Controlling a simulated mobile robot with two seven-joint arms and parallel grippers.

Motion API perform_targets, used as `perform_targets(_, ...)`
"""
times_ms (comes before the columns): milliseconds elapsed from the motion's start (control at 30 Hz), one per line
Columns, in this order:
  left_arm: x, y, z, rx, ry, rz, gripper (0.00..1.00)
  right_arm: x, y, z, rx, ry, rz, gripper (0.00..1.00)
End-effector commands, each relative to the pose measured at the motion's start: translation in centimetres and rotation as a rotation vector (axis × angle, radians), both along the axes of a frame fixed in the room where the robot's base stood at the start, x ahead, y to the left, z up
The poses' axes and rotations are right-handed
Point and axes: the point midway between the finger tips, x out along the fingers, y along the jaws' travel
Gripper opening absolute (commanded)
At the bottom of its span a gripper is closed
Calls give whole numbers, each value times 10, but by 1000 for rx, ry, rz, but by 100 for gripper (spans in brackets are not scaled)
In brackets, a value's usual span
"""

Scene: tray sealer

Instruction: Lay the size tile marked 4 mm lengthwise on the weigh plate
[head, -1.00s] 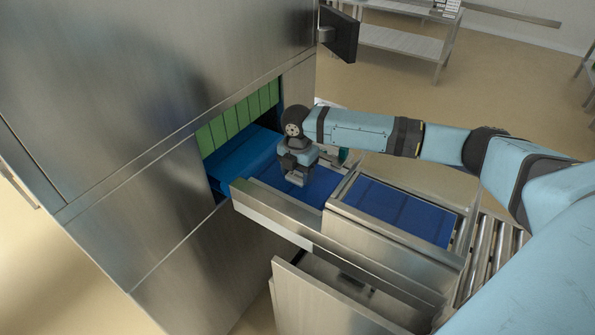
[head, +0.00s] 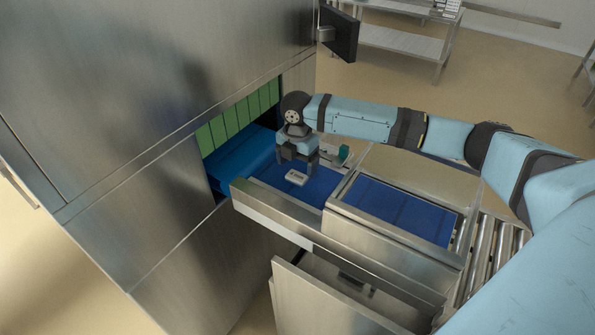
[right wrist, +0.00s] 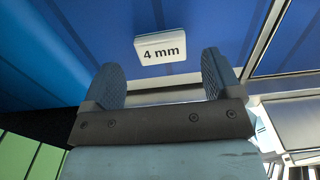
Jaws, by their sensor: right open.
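The white size tile (head: 297,177), marked "4 mm" in the right wrist view (right wrist: 161,49), lies flat on a blue belt-like surface (head: 318,193) outside the machine's opening. I cannot tell for certain which blue section is the weigh plate. My right gripper (head: 297,160) is open and empty just above the tile, on its far side. In the right wrist view its two fingers (right wrist: 161,78) are spread and the tile lies beyond their tips, apart from them. My left gripper is not in view.
A second blue section (head: 395,210) lies to the right in a steel frame, then a roller conveyor (head: 488,255). Green strips (head: 240,120) hang in the machine's opening. A small green item (head: 343,152) stands beyond the belt. An open steel drawer (head: 345,295) juts out below.

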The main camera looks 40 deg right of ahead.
Motion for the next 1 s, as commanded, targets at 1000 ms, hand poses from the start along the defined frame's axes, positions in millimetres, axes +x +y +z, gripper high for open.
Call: perform_targets(1000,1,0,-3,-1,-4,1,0,0,0,88,0,1,0,84)
